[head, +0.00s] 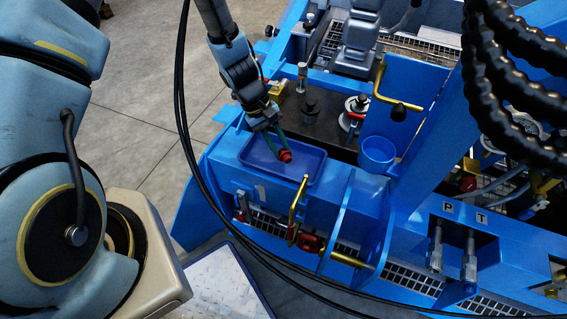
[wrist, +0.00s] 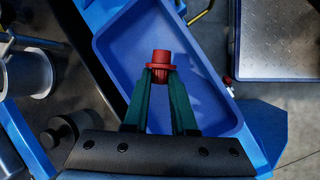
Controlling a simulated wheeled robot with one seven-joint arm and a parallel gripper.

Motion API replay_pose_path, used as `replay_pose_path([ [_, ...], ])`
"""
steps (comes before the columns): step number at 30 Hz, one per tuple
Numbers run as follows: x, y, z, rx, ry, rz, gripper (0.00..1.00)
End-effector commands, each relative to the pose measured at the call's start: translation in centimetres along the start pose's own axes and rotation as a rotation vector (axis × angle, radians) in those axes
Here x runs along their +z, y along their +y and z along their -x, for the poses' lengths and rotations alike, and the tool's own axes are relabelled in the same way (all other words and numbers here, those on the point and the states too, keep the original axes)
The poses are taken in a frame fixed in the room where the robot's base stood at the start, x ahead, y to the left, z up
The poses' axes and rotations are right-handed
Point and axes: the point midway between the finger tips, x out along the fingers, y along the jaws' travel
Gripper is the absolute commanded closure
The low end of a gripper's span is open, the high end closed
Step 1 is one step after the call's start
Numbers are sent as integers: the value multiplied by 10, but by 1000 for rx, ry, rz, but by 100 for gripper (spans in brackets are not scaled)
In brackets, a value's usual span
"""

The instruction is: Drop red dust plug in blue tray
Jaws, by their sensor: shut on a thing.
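The red dust plug (head: 285,155) is between the fingertips of my gripper (head: 278,139). In the wrist view the plug (wrist: 161,58) shows at the tips of the two green fingers, and my gripper (wrist: 160,74) is shut on it. The blue tray (head: 312,168) sits on the blue frame, and the plug appears over its inside. In the wrist view the tray (wrist: 112,62) lies behind the plug and fingers. I cannot tell exactly how high the plug is above the tray floor.
A blue cup (head: 377,154) stands right of the tray. A yellow-handled lever (head: 298,205) rises at the tray's near right side. Black fittings (head: 311,105) stand on the dark plate behind the tray. Black cables (head: 183,110) hang across the left of the head view.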

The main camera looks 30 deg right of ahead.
Motion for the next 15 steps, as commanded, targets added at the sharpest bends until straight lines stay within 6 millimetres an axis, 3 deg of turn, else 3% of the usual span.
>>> replay_pose_path([
  [10,-3,-2,-6,0,0,0,100],
  [11,-3,-2,-6,0,0,0,74],
  [15,-3,-2,-6,0,0,0,59],
])
